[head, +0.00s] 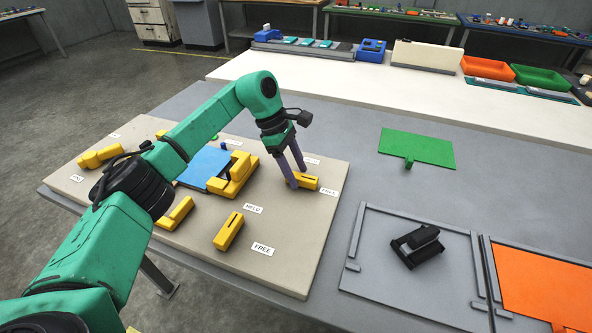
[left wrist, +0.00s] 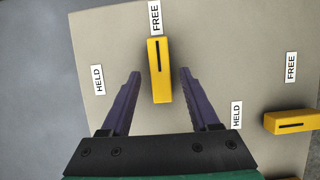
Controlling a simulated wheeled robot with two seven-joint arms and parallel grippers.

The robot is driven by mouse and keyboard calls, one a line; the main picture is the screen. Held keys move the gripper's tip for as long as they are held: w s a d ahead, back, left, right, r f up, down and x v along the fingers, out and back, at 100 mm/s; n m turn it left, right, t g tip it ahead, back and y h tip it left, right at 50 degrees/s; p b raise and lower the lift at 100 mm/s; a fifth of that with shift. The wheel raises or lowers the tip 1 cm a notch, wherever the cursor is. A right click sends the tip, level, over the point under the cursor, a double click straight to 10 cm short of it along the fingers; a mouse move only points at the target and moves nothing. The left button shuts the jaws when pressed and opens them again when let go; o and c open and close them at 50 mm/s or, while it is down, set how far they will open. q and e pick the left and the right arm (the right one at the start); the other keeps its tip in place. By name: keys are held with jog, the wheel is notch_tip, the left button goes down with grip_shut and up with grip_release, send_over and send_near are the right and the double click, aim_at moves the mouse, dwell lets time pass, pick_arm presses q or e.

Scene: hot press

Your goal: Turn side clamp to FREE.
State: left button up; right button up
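A yellow side clamp (head: 307,183) with a black slot line sits at the right part of the beige board. In the left wrist view this clamp (left wrist: 160,72) points at a FREE label (left wrist: 155,17) past its far end, with a HELD label (left wrist: 97,79) to its left. My left gripper (head: 297,177) is at this clamp. Its purple fingers (left wrist: 159,75) are open, one on each side of the clamp, with a visible gap on both sides. My right gripper is not in view.
A yellow frame part (head: 236,180) stands beside a blue sheet (head: 204,167). A black object (head: 418,246) lies on the grey tray at right.

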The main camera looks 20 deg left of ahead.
pick_arm(q)
jog(key=shift+a+r, duration=0.15)
jog(key=shift+r, duration=0.15)
jog(key=v, duration=1.3)
jog(key=shift+r, duration=0.4)
jog(key=shift+a, duration=0.1)
